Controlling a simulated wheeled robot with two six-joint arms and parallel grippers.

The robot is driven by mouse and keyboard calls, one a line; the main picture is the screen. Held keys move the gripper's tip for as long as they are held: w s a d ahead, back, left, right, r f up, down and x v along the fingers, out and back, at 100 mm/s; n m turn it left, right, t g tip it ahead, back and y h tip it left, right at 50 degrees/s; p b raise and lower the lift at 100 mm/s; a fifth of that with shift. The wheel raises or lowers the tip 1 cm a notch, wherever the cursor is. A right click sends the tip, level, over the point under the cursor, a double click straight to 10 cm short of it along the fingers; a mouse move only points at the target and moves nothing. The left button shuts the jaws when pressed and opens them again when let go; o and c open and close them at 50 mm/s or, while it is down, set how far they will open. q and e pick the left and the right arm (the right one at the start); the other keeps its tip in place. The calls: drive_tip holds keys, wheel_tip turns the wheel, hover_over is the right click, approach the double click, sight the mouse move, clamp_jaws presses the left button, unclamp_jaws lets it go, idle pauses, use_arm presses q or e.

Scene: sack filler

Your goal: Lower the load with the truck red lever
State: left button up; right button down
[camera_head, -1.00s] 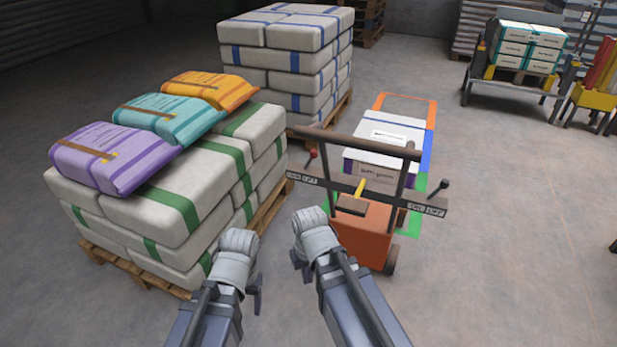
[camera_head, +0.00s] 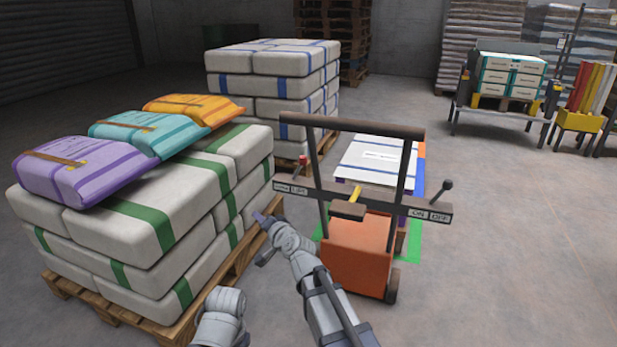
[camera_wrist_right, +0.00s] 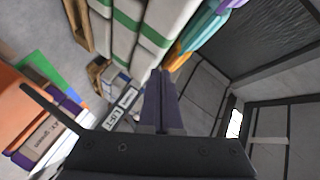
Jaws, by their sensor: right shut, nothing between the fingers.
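The orange pallet truck (camera_head: 357,255) stands right of centre, with a dark handle frame and a crossbar. The red lever (camera_head: 303,161) rises from the crossbar's left end, above a label that seems to read down and lift. The load, a white-topped box (camera_head: 375,158), sits behind the handle. My right gripper (camera_head: 262,224) is shut and empty, below and left of the red lever, apart from it. Its fingers also show in the right wrist view (camera_wrist_right: 160,100), beside the lift label (camera_wrist_right: 122,108). My left wrist (camera_head: 222,310) shows at the bottom edge; its fingers are hidden.
A black-knobbed lever (camera_head: 447,186) stands at the crossbar's right end, by an on/off label. A pallet of green-striped sacks (camera_head: 150,225) is close on the left. Blue-striped sacks (camera_head: 270,75) stand behind. Open floor lies at the right.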

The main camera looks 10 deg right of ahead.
drive_tip(key=w+d+r+m+t+h, duration=0.4)
drive_tip(key=w+d+r+m+h, duration=0.15)
drive_tip(key=m, duration=0.25)
drive_tip(key=m+g+h, duration=0.3)
drive_tip(key=m+h, duration=0.6)
drive_tip(key=m, duration=0.3)
approach(299, 169)
drive_tip(key=s+d+r, duration=0.2)
drive_tip(key=s+d, duration=0.1)
drive_tip(key=s, duration=0.2)
drive_tip(key=shift+w+a+f+y, duration=0.2)
drive_tip(key=shift+y, duration=0.05)
drive_tip(key=shift+w, duration=0.1)
drive_tip(key=shift+n, duration=0.3)
drive_tip(key=x, duration=1)
drive_tip(key=shift+a+r, duration=0.1)
drive_tip(key=shift+r, duration=0.1)
drive_tip(key=shift+p, duration=0.3)
drive_tip(key=shift+w+a+r+n, duration=0.1)
drive_tip(key=shift+a+r+n, duration=0.1)
drive_tip(key=shift+n, duration=0.1)
